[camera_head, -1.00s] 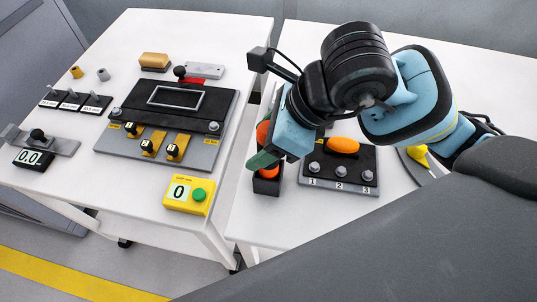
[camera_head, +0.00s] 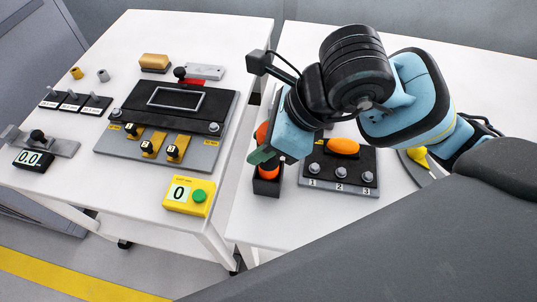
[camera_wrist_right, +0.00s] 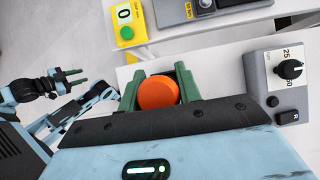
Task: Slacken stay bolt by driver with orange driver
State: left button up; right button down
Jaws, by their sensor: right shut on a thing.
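The orange driver stands in a black holder (camera_head: 266,186) at the front left of the right table. Its orange handle (camera_head: 267,172) shows in the head view, and its round orange top (camera_wrist_right: 157,92) shows between the green fingers in the right wrist view. My right gripper (camera_head: 263,155) is shut on it from above. The black fixture plate (camera_head: 222,110) on the left table carries hex bolts, one at its right corner (camera_head: 214,127); I cannot tell which is the stay bolt. My left gripper (camera_wrist_right: 76,77) shows only in the right wrist view, its fingers apart and empty.
Beside the holder is a black block (camera_head: 366,160) with several bolts numbered 1 to 3 in front and an orange piece (camera_head: 343,146). A yellow counter box (camera_head: 188,196) with a green button sits at the left table's front edge. A gap separates the tables.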

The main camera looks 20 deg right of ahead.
jog(key=shift+r, duration=0.1)
notch_tip(320, 180, up, 9)
jog(key=shift+w+f+p, duration=0.1)
jog(key=shift+f+p, duration=0.1)
jog(key=shift+p, duration=0.45)
jog(key=shift+r, duration=0.65)
jog(key=c, duration=1.5)
grip_release()
jog(key=c, duration=2.9)
grip_release()
jog(key=c, duration=2.2)
grip_release()
jog(key=c, duration=2.2)
grip_release()
